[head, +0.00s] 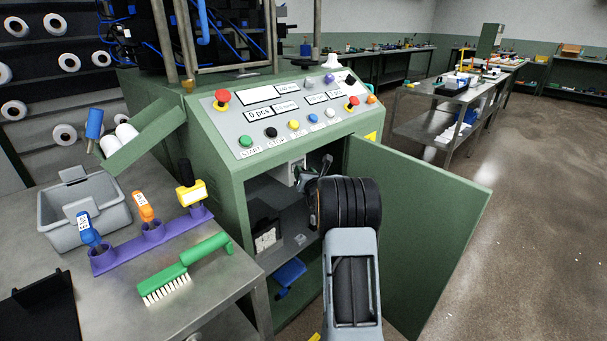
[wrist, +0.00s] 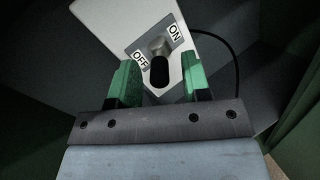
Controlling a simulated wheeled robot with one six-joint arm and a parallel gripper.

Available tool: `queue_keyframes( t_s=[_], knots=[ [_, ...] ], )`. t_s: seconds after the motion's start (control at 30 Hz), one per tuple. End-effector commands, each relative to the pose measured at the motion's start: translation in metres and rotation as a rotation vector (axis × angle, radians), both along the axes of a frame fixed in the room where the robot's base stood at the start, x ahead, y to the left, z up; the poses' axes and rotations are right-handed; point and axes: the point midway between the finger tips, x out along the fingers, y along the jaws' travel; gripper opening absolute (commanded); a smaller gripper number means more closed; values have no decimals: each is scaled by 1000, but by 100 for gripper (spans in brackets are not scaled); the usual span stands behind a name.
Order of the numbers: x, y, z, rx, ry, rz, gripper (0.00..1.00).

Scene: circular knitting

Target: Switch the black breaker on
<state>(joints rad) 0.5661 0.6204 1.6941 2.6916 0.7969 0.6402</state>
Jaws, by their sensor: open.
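The breaker is a white box (wrist: 102,18) inside the open green cabinet; part of it also shows in the head view (head: 284,174). Its front has ON and OFF labels and a metal switch base (wrist: 158,45). The black lever (wrist: 159,72) points toward the camera and down, with its tip beside the OFF label; ON is at the upper right. My gripper (wrist: 160,66) is open, with one green finger on each side of the lever. I cannot tell whether either finger touches it. In the head view my wrist hides most of the gripper.
The green cabinet door (head: 425,225) stands open to the right of my arm. A black boxed item (head: 266,238) sits lower in the cabinet. A black cable (wrist: 225,48) runs beside the breaker. A metal table (head: 225,285) with a green brush (head: 165,284) stands at the left.

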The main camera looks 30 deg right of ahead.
Motion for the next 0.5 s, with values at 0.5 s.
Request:
queue_keyframes(
  t_s=[0.5],
  knots=[
    [7,-1,0,0,1,0,38]
  ],
)
